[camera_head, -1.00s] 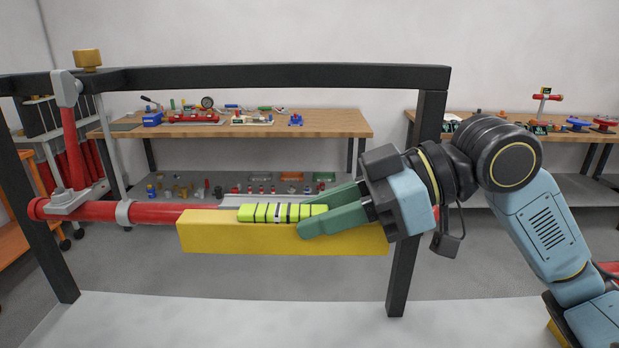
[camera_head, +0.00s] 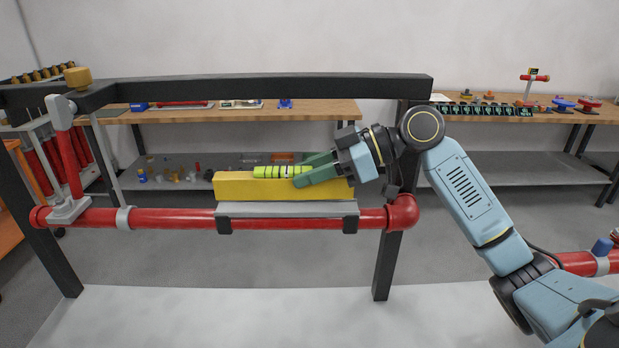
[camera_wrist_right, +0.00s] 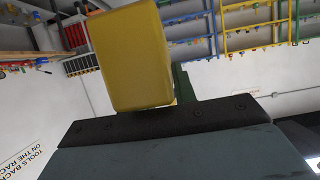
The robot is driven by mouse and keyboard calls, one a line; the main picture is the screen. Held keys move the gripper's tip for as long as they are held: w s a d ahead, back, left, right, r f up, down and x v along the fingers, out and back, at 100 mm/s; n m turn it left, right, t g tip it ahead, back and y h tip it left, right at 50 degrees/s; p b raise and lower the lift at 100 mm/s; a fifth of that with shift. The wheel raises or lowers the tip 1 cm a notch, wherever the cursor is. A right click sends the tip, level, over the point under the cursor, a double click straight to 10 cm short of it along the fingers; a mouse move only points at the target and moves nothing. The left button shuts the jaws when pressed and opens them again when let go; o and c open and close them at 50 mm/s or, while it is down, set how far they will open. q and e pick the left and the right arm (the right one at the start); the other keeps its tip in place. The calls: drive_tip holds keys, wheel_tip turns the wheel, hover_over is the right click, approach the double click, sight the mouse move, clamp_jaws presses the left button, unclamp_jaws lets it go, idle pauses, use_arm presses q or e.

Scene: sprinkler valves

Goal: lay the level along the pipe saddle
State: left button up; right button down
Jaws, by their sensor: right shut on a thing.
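The yellow level (camera_head: 240,188) with its lime-green vial section (camera_head: 268,172) shows in the head view. My right gripper (camera_head: 304,172), with green fingers, is shut on its upper right part. The level is roughly parallel to the red pipe (camera_head: 170,218), just over the grey pipe saddle (camera_head: 290,209). Its lower edge looks close to the saddle's top; I cannot tell whether they touch. In the right wrist view the level's yellow end (camera_wrist_right: 132,55) is large between the fingers, which are mostly hidden. My left gripper is not in view.
A black frame (camera_head: 250,87) surrounds the pipe, with a bar above the level. A grey clamp (camera_head: 124,219) holds the pipe at left, and a red elbow (camera_head: 402,212) ends it at right. Wooden workbenches (camera_head: 220,117) with small parts stand behind.

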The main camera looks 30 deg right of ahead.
drive_tip(key=shift+w+d, duration=0.45)
drive_tip(key=shift+w, duration=0.3)
drive_tip(key=shift+f, duration=1.75)
drive_tip(key=shift+f, duration=0.1)
drive_tip(key=c, duration=1.1)
unclamp_jaws()
drive_tip(key=b+v, duration=0.1)
drive_tip(key=v, duration=0.6)
drive_tip(key=shift+s+d+r, duration=0.1)
drive_tip(key=shift+d+r, duration=0.1)
